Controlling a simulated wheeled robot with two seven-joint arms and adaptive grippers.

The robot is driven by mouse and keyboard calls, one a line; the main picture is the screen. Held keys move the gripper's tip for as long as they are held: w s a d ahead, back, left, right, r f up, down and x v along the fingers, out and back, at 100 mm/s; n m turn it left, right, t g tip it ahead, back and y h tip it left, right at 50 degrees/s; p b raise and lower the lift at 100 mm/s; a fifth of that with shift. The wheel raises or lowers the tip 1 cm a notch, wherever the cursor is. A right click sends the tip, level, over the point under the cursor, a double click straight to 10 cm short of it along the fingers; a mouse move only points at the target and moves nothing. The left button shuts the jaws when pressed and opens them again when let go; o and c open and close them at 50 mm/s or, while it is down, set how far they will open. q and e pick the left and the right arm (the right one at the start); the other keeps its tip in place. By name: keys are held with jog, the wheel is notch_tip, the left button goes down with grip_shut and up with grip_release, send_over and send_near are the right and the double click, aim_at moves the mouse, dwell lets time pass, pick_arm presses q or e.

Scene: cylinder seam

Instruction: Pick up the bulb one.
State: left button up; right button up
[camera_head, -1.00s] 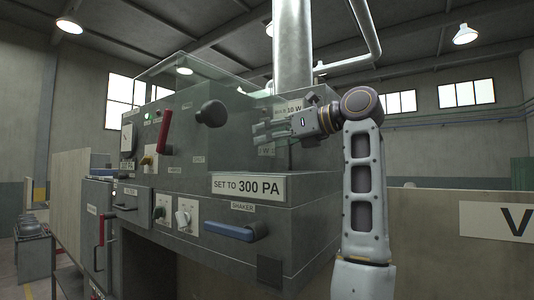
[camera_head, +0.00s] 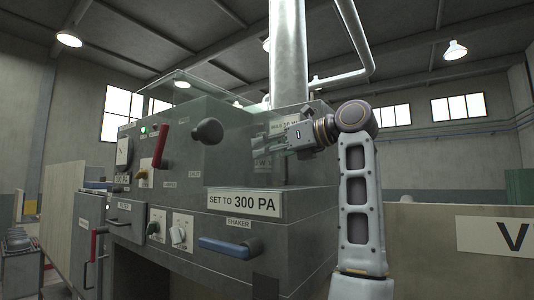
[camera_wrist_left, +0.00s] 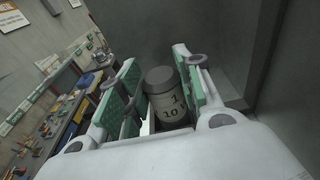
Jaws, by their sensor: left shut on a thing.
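My left gripper (camera_head: 275,145) is at the right side of the grey machine, in front of a recess or panel under a label that seems to read "10 W". In the left wrist view, a grey cylinder (camera_wrist_left: 168,98) with a dark cap, marked "1" and "10", sits between the two green-padded fingers of my left gripper (camera_wrist_left: 165,90). The fingers are shut on it. It appears to be the bulb; its lower end is hidden by the gripper body. My right gripper is not in view.
The grey machine (camera_head: 180,200) carries a "SET TO 300 PA" sign (camera_head: 242,203), a red lever (camera_head: 161,146), a black knob (camera_head: 208,131) and a blue handle (camera_head: 231,247). A metal duct (camera_head: 288,55) rises behind. A low wall (camera_head: 425,225) stands at right.

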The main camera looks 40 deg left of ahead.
pick_arm(q)
jog(key=shift+r, duration=4.65)
